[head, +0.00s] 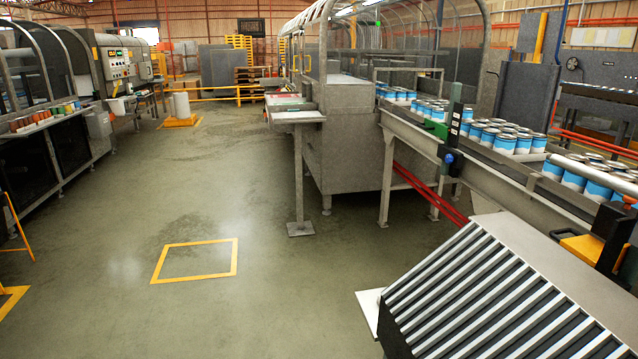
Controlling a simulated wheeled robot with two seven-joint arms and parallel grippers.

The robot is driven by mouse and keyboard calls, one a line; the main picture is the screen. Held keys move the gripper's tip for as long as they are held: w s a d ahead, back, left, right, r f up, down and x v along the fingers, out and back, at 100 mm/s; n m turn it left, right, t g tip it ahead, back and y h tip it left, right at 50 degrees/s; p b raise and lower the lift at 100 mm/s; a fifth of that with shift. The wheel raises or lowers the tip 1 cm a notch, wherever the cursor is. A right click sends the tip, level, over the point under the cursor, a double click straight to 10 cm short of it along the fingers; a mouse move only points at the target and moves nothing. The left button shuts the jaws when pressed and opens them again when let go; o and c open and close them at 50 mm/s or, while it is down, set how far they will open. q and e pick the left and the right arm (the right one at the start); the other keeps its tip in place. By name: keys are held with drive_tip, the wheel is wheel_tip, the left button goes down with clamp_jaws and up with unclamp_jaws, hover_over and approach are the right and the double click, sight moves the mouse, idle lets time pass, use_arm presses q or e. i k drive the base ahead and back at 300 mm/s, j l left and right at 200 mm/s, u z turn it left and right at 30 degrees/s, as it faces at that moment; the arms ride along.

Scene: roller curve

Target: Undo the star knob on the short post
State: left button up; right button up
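A dark upright post (455,112) stands on the near side rail of the conveyor at the right. A rounded dark blue knob (449,158) sits at its lower end; it is too small to tell whether it is star-shaped. A second black post (612,238) stands nearer, at the right edge, partly cut off, beside a yellow block (588,248). A small black handle or knob (563,235) lies to the left of that block. I cannot tell which post is the short one. Neither of my grippers is in view.
Blue and white cans (515,143) fill the conveyor (500,172). A slatted sloping frame (490,290) blocks the front right. A floor plate (300,229) carries a support leg. Open floor lies at the centre, with a yellow marked square (236,258). Machines (60,150) line the left.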

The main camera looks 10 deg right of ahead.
sight(449, 158)
drive_tip(key=i+j+z, duration=0.2)
drive_tip(key=i+z, duration=0.25)
drive_tip(key=i+j+z, duration=0.95)
drive_tip(key=i+j, duration=0.1)
drive_tip(key=j, duration=0.25)
drive_tip(key=i+j, duration=0.1)
drive_tip(key=j, duration=0.25)
drive_tip(key=i+j, duration=0.1)
drive_tip(key=j, duration=0.3)
drive_tip(key=i+j, duration=0.1)
drive_tip(key=j, duration=0.25)
drive_tip(key=i+j, duration=0.15)
drive_tip(key=j, duration=0.2)
drive_tip(key=i+j, duration=0.2)
drive_tip(key=i, duration=0.3)
drive_tip(key=i+j+u, duration=0.15)
drive_tip(key=i, duration=0.3)
